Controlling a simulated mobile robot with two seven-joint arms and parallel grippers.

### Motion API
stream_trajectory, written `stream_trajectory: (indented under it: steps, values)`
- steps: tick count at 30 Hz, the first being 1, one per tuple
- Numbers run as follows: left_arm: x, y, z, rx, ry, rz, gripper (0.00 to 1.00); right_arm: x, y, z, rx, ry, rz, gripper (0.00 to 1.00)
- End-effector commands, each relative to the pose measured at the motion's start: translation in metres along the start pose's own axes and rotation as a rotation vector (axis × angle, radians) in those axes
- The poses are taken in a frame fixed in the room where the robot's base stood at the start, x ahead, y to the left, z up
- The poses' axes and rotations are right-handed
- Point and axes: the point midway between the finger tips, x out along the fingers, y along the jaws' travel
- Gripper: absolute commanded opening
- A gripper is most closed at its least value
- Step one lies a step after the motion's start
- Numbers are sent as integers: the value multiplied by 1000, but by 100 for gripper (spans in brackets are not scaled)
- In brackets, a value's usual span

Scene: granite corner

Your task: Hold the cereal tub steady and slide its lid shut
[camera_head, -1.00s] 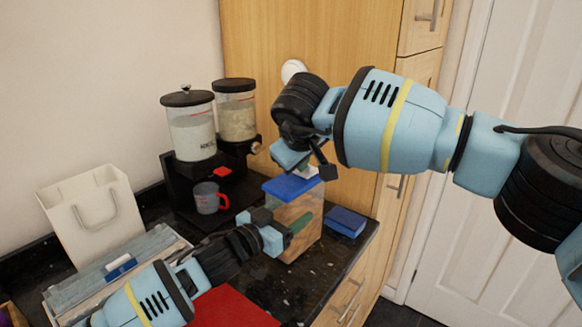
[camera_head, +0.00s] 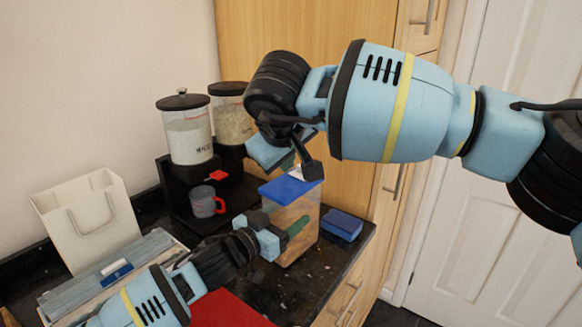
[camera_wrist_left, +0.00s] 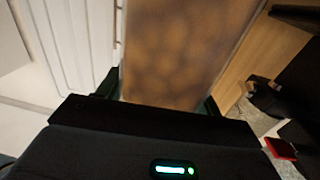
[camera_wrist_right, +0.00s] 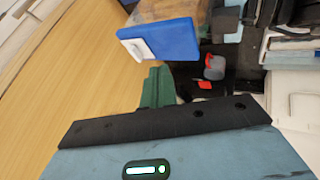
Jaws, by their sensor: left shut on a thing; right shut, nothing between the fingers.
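The cereal tub (camera_head: 300,214) is a clear upright box with brownish contents, standing on the dark counter near its right edge. Its blue lid (camera_head: 282,190) is on top and has a white tab, which shows in the right wrist view (camera_wrist_right: 137,49). My left gripper (camera_head: 282,238) is shut on the tub's sides from the front left; the left wrist view shows the tub wall (camera_wrist_left: 185,50) between its fingers. My right gripper (camera_head: 286,162) is shut and empty, just above the lid and apart from it. Whether the lid is fully closed I cannot tell.
A blue block (camera_head: 342,226) lies right of the tub. Behind are a grey mug (camera_head: 203,202) with a red handle and two dispensers (camera_head: 187,130). A white bag (camera_head: 90,215) stands left. A red mat (camera_head: 228,310) lies in front. A wooden cabinet (camera_head: 350,110) rises behind.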

Motion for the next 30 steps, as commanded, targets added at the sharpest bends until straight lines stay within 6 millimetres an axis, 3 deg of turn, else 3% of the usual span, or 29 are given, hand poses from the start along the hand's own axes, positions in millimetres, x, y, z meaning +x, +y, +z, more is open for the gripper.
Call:
stream_trajectory:
  steps: [3,9,24,25,30]
  values:
    - [0,0,1,0,-2,0,27,-23,0,0,-2,2,0,0]
    - [0,0,1,0,-2,0,27,-45,0,0,0,1,0,0]
    - [0,0,1,0,-1,0,27,-52,0,0,0,0,-1,0]
    - [0,0,1,0,-1,0,67,-52,0,0,0,0,-1,0]
    - [0,0,1,0,-1,0,89,-52,0,0,-1,0,-1,0]
